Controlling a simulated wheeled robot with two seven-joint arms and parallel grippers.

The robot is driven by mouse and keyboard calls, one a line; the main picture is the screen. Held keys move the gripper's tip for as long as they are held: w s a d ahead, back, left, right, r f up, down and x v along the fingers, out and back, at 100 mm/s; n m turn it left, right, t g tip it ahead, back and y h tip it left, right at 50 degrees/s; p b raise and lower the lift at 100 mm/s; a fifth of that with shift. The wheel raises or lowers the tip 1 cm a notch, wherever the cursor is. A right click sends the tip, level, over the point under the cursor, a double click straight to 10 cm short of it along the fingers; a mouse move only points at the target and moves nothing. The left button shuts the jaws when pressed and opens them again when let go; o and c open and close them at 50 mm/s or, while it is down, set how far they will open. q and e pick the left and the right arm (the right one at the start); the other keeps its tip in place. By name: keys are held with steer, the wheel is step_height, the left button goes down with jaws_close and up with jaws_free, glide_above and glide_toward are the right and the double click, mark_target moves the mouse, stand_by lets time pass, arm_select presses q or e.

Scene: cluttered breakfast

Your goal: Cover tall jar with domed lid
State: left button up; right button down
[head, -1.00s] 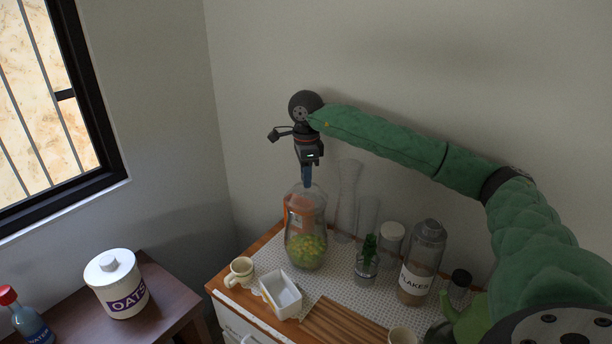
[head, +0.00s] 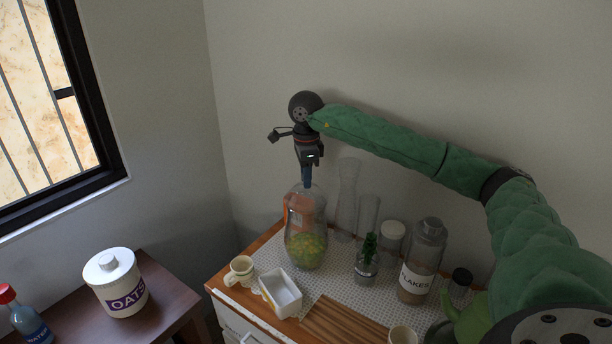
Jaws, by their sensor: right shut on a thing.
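The tall jar (head: 306,246) is clear glass with green and yellow pieces inside and an orange label. It stands upright at the back left of the cabinet top. My right gripper (head: 306,183) points straight down right above the jar's mouth, its blue fingertips shut on a clear domed lid (head: 305,194). The lid is see-through and sits at or on the jar's top; I cannot tell whether it rests fully on the rim. My left gripper is not in view.
A cream mug (head: 241,268) and white square dish (head: 281,294) stand in front of the jar. An oats canister (head: 117,285) is on the left table.

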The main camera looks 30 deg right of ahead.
steer(key=shift+f+b, duration=0.4)
steer(key=shift+f, duration=0.1)
steer(key=c, duration=1.1)
jaws_free()
steer(key=shift+r, duration=0.15)
steer(key=shift+r+p, duration=0.9)
steer(key=shift+r, duration=2.05)
